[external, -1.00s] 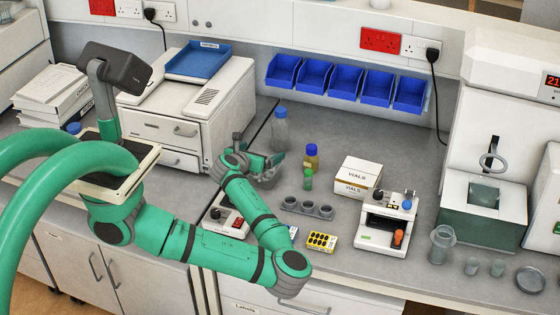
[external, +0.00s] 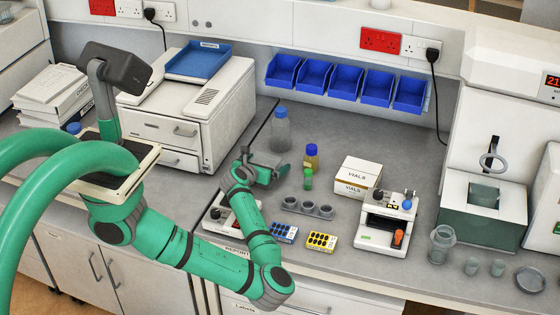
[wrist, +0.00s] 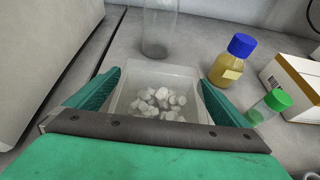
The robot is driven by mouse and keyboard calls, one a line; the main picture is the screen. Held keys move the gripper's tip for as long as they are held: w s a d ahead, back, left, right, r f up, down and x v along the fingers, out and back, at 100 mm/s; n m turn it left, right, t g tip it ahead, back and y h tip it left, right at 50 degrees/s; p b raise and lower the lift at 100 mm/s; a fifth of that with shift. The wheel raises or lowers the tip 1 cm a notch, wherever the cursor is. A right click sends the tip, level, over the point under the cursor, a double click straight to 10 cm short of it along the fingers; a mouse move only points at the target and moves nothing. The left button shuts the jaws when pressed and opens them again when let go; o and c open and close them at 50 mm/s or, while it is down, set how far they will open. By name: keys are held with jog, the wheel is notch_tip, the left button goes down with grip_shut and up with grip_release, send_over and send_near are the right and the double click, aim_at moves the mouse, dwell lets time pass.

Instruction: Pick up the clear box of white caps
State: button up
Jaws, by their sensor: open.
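The clear box of white caps (wrist: 158,92) shows in the wrist view, with a loose heap of small white caps inside. My gripper (wrist: 160,80) is open, with one green finger along the left side of the box and the other along the right. I cannot tell whether either finger touches it. The near part of the box is hidden behind my gripper's grey bar. In the external view my gripper (external: 270,169) is low over the bench; I cannot clearly make out the box there.
A clear bottle (wrist: 160,30) stands just beyond the box. A blue-capped amber bottle (wrist: 232,62) and a green-capped vial (wrist: 268,106) stand close on the right. The white vials carton (external: 357,177) is farther right. A large white machine (external: 190,105) stands to the left.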

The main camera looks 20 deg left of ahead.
jog(key=shift+w, duration=0.1)
jog(key=shift+c, duration=0.3)
jog(key=c, duration=1.1)
